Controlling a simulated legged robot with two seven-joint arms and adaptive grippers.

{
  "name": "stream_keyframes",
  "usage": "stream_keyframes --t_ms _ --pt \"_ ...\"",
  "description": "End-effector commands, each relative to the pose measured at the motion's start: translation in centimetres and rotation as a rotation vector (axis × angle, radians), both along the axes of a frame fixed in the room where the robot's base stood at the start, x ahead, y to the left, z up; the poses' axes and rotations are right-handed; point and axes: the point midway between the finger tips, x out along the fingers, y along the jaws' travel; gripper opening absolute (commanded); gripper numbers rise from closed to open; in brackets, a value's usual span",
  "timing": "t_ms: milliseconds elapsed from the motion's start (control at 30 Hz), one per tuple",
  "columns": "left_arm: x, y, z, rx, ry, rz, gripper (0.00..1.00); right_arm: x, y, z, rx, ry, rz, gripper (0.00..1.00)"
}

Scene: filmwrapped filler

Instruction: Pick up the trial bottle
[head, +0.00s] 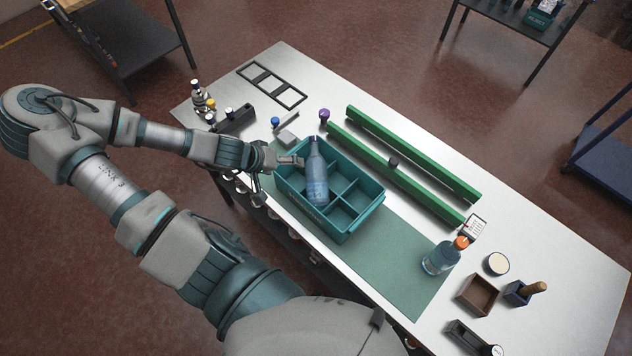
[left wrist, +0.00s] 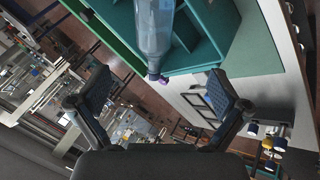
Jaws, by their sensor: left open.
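My left gripper (head: 284,174) is open and empty at the crate's left side, close beside this bottle. Another blue bottle (head: 438,259) with an orange cap stands on the mat's right end. No label shows which is the trial bottle. My right gripper is out of view.
Two green rails (head: 400,172) lie behind the crate. A small card (head: 473,228), a brown box (head: 477,296) and a blue holder (head: 517,293) are at right. Small vials (head: 202,100) stand at the far left. The green mat (head: 400,272) right of the crate is mostly bare.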

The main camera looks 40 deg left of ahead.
Motion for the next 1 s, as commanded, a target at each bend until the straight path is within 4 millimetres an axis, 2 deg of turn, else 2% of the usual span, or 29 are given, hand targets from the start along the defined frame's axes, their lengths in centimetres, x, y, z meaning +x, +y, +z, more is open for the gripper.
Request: stream_keyframes --t_ms 33,100,167,267,400,500,633,833,1000 --pt "0.7 -0.4 -1.7 -0.004 0.005 -0.003 1.00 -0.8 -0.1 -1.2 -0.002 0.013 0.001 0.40" --pt "1.7 -0.9 -2.9 -0.007 0.003 -0.001 1.00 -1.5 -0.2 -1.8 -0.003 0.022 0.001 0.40" --pt "2.4 -1.2 -3.2 -0.008 0.003 -0.002 1.00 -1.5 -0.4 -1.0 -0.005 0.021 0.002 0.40" --pt "3.4 -1.6 -4.4 -0.009 0.001 0.000 1.00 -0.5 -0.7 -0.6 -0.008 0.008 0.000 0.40" --pt "4.6 -1.9 -6.2 -0.008 0.001 0.001 1.00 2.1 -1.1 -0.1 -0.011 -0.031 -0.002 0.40" --pt "5.2 -1.9 -7.1 -0.007 0.001 0.001 1.00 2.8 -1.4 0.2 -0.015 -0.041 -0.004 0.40" --pt "5.7 -1.9 -7.8 -0.005 0.000 0.000 1.00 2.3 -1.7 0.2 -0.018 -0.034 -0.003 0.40" --pt "6.4 -2.5 -8.8 -0.010 0.002 0.001 1.00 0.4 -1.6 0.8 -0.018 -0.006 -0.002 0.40" --pt "7.5 -3.2 -10.5 -0.007 0.002 0.003 1.00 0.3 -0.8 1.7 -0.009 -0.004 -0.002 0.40"
